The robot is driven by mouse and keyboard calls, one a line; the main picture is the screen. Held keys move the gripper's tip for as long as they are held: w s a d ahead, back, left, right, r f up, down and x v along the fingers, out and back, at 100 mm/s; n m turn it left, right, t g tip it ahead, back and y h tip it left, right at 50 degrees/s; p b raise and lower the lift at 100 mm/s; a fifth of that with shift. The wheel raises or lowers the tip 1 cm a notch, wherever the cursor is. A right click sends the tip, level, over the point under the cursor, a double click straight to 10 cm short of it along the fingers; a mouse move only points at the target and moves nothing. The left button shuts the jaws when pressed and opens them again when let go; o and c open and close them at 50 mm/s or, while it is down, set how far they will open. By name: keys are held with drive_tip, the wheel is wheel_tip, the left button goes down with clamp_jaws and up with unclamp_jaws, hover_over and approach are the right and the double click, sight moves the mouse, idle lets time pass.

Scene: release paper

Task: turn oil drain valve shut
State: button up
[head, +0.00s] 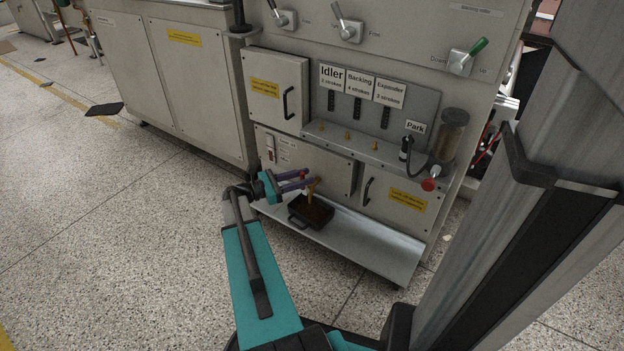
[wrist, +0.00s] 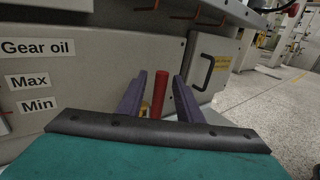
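The oil drain valve (head: 313,188) is a brass-coloured fitting on the lower front of the grey machine, above a dark drain tray (head: 318,213). Its red handle (wrist: 160,95) stands upright in the wrist view, and a bit of brass shows low beside it. My gripper (head: 307,178) has two purple fingers, one on each side of the red handle. In the wrist view my gripper (wrist: 160,78) is open, with visible gaps between the handle and both fingers. In the head view the fingers partly hide the handle.
The drain tray sits on a light metal shelf (head: 372,246) under the machine. A cabinet door with a black handle (head: 368,191) is right of the valve. A panel labelled Gear oil (wrist: 38,47) is left in the wrist view. The speckled floor (head: 110,220) is open at left.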

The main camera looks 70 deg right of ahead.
drive_tip(key=shift+b+x, duration=0.5)
drive_tip(key=shift+x, duration=1.35)
clamp_jaws()
drive_tip(key=shift+s, duration=0.15)
